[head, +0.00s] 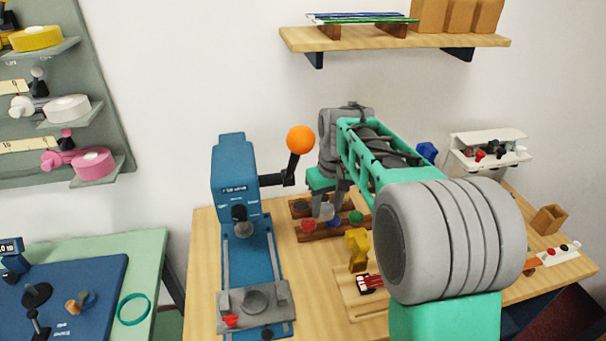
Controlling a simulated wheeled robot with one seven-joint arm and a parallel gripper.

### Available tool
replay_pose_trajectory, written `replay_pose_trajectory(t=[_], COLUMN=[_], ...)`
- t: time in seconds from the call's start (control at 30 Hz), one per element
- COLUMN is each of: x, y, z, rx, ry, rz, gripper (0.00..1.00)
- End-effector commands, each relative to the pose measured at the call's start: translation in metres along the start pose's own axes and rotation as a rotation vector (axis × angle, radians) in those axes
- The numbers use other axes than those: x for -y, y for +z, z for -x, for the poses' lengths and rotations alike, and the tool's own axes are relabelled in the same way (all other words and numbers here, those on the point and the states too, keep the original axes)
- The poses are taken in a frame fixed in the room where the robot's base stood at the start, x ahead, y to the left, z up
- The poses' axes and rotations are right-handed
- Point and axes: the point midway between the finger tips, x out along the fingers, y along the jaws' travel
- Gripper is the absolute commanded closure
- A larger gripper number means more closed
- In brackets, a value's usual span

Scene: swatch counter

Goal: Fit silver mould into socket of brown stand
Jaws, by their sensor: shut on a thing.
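My gripper (329,196) points down over the back of the wooden counter. It is shut on the silver mould (321,207), a small pale grey piece, at the brown stand. The brown stand (318,236) is a low two-row wooden rack with coloured round pieces in it: dark grey at the back left, red and blue in front, green at the right. The mould is small in view and partly covered by my fingers. I cannot tell whether it is above the stand or partly in a socket. The socket under it is hidden.
A blue press (233,175) with an orange-knobbed lever (300,140) stands close left of my gripper. A yellow piece (357,248) stands on a wooden tray (349,296) in front. A white holder (487,154) is at the back right. A shelf (395,43) hangs above.

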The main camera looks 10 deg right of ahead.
Motion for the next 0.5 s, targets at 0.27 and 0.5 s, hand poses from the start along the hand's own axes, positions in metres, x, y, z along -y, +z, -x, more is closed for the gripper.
replay_pose_trajectory(t=[0.27, 0.5], x=[0.004, 0.006], y=[-0.101, -0.131], z=[0.008, -0.022], rx=[0.002, -0.001], ry=[-0.027, -0.037], rz=[0.216, 0.314], gripper=[1.0, 1.0])
